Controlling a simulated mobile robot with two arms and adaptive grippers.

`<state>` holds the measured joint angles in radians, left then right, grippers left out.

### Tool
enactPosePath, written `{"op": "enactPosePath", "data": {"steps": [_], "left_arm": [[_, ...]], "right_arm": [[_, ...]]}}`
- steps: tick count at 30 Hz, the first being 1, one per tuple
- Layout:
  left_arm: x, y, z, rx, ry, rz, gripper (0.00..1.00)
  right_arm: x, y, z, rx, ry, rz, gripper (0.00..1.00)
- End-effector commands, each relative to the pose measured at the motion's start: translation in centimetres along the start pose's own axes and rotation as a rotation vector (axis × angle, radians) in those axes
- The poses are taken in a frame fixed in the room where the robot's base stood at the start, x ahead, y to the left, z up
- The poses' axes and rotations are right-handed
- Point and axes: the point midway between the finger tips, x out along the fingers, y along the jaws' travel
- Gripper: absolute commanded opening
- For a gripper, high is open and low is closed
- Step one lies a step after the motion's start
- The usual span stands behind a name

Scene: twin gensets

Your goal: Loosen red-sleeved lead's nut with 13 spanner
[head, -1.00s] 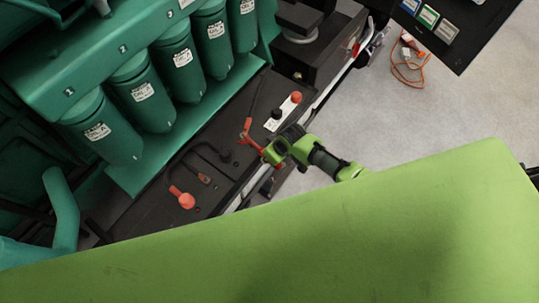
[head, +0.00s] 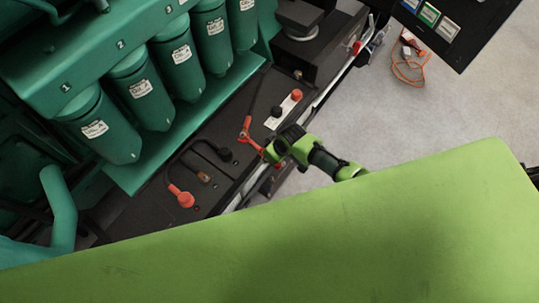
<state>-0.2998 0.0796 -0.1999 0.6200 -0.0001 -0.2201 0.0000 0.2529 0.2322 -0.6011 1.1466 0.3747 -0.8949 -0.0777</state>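The red-sleeved lead (head: 247,123) comes down as a black cable to a red sleeve on the dark base beside the engine. Just below the sleeve is its end, where the nut is too small to make out. A thin red-orange spanner (head: 253,143) runs from that end toward my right gripper. My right gripper (head: 268,154), green and black, comes in from the right and appears shut on the spanner's handle. The spanner's head meets the lead's end; whether it sits around the nut cannot be told. My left gripper is not in view.
A red-capped lead (head: 181,196), a black cap (head: 225,154) and a brown-ended piece (head: 204,178) lie nearby on the base. A plate (head: 285,110) carries red and black knobs. Green filters (head: 140,92) stand behind. Open floor (head: 430,120) lies to the right.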

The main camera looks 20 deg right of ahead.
Motion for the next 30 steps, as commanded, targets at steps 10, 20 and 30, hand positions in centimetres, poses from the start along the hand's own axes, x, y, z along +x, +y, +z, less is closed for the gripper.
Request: {"op": "enactPosePath", "data": {"steps": [10, 20, 30], "left_arm": [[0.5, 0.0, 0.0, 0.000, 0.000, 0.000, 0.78], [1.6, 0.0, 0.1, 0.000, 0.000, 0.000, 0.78], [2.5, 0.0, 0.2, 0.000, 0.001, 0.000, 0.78]], "right_arm": [[0.2, 0.8, 0.1, -0.034, -0.002, -0.010, 0.00], [0.1, 2.2, 0.0, -0.150, -0.002, -0.056, 0.00], [0.5, 3.1, -0.1, -0.187, -0.001, -0.065, 0.00]]}}
